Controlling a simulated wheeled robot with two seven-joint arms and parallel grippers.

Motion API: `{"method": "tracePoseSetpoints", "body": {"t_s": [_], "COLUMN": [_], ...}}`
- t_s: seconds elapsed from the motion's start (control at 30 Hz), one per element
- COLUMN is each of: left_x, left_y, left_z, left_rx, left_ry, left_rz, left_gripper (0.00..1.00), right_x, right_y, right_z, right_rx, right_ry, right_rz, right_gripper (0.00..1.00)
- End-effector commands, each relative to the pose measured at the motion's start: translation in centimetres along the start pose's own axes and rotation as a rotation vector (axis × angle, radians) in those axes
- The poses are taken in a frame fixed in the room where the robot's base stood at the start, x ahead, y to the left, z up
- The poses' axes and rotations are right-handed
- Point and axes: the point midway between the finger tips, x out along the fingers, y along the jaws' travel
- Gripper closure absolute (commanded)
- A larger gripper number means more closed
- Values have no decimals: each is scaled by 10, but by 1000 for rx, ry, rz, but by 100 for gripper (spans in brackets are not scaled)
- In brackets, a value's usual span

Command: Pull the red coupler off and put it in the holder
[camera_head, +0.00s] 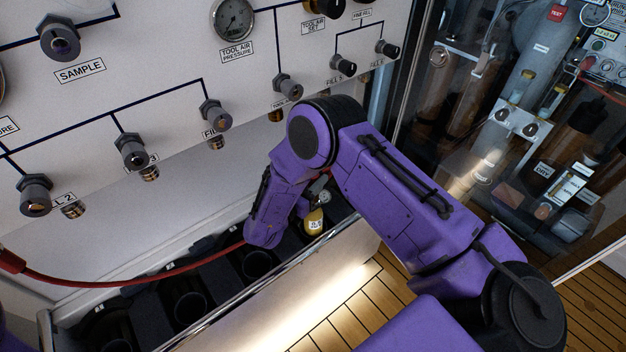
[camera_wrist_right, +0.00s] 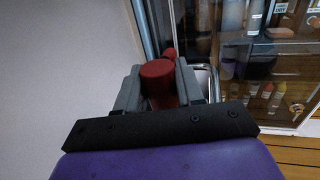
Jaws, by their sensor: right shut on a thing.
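In the right wrist view, my right gripper (camera_wrist_right: 160,88) is shut on the red coupler (camera_wrist_right: 157,72), a red round-ended piece between its grey fingers. In the head view, my purple right forearm hides most of this gripper and the coupler. A red hose (camera_head: 130,284) runs from the left edge to behind that forearm. The holder (camera_head: 190,305) is a row of dark round cups below the panel, behind a metal rail. My right gripper is above the right part of this row. Whether the coupler touches a cup is hidden. My left gripper is out of view.
The white panel (camera_head: 185,50) carries several dark fittings and a gauge (camera_head: 233,18). The metal rail (camera_head: 215,315) edges the holder. A glass-fronted cabinet (camera_head: 490,120) stands at right.

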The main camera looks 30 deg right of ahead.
Motion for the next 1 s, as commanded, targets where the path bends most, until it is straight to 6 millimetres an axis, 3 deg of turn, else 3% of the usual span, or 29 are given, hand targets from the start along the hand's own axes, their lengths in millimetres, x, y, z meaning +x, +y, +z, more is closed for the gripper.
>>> {"method": "tracePoseSetpoints", "body": {"t_s": [0.6,1.0], "left_x": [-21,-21], "left_y": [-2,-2], "left_z": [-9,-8], "left_rx": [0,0], "left_ry": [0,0], "left_rz": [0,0], "left_gripper": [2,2], "right_x": [0,0], "right_y": [0,5], "right_z": [31,39], "right_rx": [2,0], "right_ry": [0,0], "right_rz": [0,70], "right_gripper": [96,96]}}
